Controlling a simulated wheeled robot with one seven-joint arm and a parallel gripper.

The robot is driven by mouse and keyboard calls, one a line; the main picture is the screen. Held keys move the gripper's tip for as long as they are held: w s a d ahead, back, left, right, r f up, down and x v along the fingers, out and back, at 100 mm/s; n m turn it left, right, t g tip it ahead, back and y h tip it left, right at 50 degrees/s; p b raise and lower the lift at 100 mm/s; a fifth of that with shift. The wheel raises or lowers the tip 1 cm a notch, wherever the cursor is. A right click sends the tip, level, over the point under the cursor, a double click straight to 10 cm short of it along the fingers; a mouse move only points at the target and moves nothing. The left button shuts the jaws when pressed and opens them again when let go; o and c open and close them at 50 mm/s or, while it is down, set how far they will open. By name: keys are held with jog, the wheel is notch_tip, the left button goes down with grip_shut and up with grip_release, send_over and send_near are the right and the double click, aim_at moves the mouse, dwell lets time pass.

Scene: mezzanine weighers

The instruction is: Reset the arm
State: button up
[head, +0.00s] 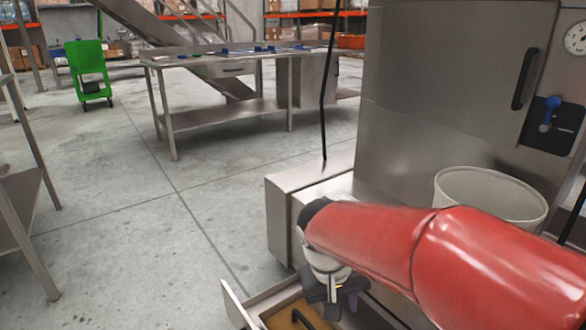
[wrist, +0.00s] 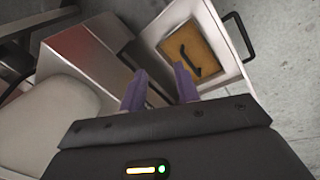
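My red arm (head: 430,250) reaches from the lower right of the head view toward an open drawer (head: 232,300). My gripper (head: 335,292) points down above the drawer area; its fingers are partly hidden there. In the wrist view my gripper (wrist: 160,88) shows two purple fingers standing apart with nothing visible between them. The open drawer (wrist: 218,28) lies past the fingertips in that view. A yellow-brown board or panel with a dark handle-like item (wrist: 187,60) lies inside the drawer.
A steel cabinet (head: 440,90) with a black door handle stands at the right, with a whitish bin (head: 490,190) before it. A steel table (head: 225,105) and green cart (head: 88,70) stand farther back. Grey floor (head: 130,210) is open at the left.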

jog(key=s+d+r+t+y+p, duration=0.1)
jog(key=s+d+r+t, duration=0.1)
jog(key=s+d+r, duration=0.1)
jog(key=s+d+r+m+t+y+p, duration=0.1)
jog(key=s+d+r+t, duration=0.1)
jog(key=s+r, duration=0.3)
jog(key=s+d, duration=0.1)
jog(key=s, duration=0.2)
jog(key=shift+d+m+t, duration=0.3)
jog(key=shift+t, duration=0.1)
